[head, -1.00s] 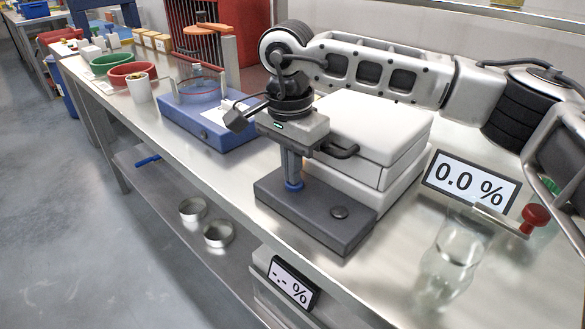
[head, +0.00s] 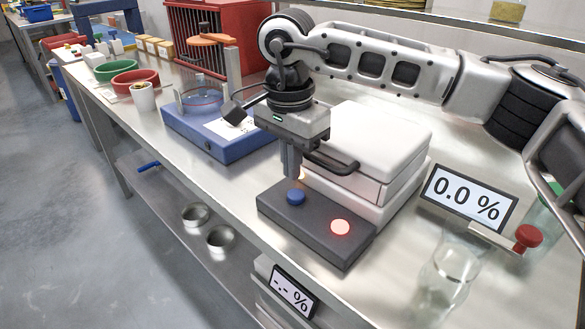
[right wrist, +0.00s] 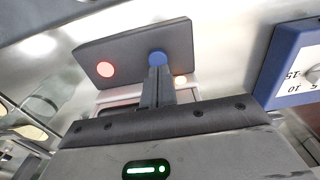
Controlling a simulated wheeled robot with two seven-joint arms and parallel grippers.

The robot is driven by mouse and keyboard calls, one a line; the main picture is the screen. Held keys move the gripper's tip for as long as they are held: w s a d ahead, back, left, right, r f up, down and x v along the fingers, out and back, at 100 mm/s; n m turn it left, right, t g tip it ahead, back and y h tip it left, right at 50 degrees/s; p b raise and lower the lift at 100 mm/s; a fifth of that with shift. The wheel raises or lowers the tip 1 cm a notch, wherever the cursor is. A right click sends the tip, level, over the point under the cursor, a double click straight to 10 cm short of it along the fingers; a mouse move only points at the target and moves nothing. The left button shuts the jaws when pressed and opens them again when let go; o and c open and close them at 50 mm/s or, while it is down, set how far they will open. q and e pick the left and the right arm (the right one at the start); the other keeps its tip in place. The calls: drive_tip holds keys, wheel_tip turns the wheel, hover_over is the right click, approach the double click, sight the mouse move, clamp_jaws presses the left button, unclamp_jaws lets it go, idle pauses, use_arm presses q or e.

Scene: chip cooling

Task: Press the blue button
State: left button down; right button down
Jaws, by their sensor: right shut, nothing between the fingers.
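The blue button (head: 295,197) is a round cap on top of a dark grey control box (head: 318,238) on the metal table. It also shows in the right wrist view (right wrist: 157,58), partly behind the fingertips. My right gripper (head: 292,174) is shut and empty, pointing down just above and behind the blue button, with a small gap visible in the head view. On the same box, a round button (head: 340,228) glows red. It also glows in the right wrist view (right wrist: 105,69). My left gripper is not in view.
A white block-shaped device (head: 375,150) stands right behind the box. A display reading 0.0 % (head: 468,196), a red knob (head: 528,237) and a clear glass vessel (head: 445,275) are to the right. A blue-based apparatus (head: 222,145) is to the left.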

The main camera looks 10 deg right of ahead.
sight(290, 193)
wheel_tip(290, 193, up, 10)
idle(0.3)
drive_tip(key=shift+w+a+f, duration=0.1)
idle(0.4)
